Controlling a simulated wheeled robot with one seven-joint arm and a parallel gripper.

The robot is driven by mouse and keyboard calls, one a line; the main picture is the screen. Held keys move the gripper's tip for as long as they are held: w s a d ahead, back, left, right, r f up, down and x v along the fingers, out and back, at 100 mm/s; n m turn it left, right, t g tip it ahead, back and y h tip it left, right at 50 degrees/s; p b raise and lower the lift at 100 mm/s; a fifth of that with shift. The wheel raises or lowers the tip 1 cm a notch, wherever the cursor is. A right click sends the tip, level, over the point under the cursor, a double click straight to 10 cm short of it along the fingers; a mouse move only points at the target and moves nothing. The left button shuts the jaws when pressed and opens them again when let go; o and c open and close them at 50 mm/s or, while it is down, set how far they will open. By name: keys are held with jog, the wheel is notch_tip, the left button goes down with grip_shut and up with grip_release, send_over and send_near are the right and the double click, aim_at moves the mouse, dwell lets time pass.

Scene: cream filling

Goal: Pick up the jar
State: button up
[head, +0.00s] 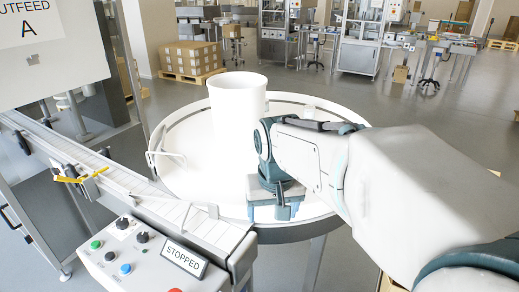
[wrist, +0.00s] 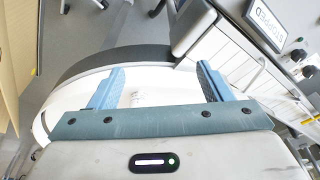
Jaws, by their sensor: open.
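My gripper (head: 284,208) is open over the near edge of a round white table (head: 188,178), pointing down. In the wrist view, its two blue fingers (wrist: 160,72) are spread apart over the white surface. A small, faint, pale shape (wrist: 137,97) shows between the fingers, close to the left one; I cannot tell if it is the jar. A tall white cylinder (head: 238,105) stands on the table behind my gripper in the head view. A small pale object (head: 309,111) sits at the table's far right rim, too small to identify.
A conveyor (head: 130,187) with a metal rail runs along the left to the table. A control box (head: 140,258) with buttons and a STOPPED sign (head: 185,259) is at the front left. A raised rim (head: 292,234) edges the table. Boxes on a pallet (head: 192,60) stand far behind.

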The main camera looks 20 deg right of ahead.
jog(key=w+d+r+m+g+p, duration=0.1)
jog(key=w+d+r+m+p, duration=0.15)
jog(key=w, duration=0.65)
jog(key=w+d+r+m+p, duration=0.1)
jog(key=w+d+r, duration=0.15)
jog(key=w, duration=0.55)
jog(key=w+d+r+m+g+p, duration=0.1)
jog(key=w+d+p, duration=0.15)
jog(key=w, duration=0.65)
jog(key=w+d+f+m+p, duration=0.2)
jog(key=w+d+f+m, duration=0.15)
jog(key=w+d, duration=0.25)
jog(key=shift+n, duration=0.4)
notch_tip(320, 180, down, 8)
jog(key=shift+w+f+p, duration=0.1)
jog(key=shift+f+p, duration=0.1)
jog(key=shift+p, duration=0.2)
jog(key=f, duration=0.1)
jog(key=f+p, duration=0.2)
jog(key=f, duration=0.1)
jog(key=shift+d+f, duration=0.1)
jog(key=shift+d, duration=0.15)
jog(key=shift+f, duration=0.5)
jog(key=c, duration=1.1)
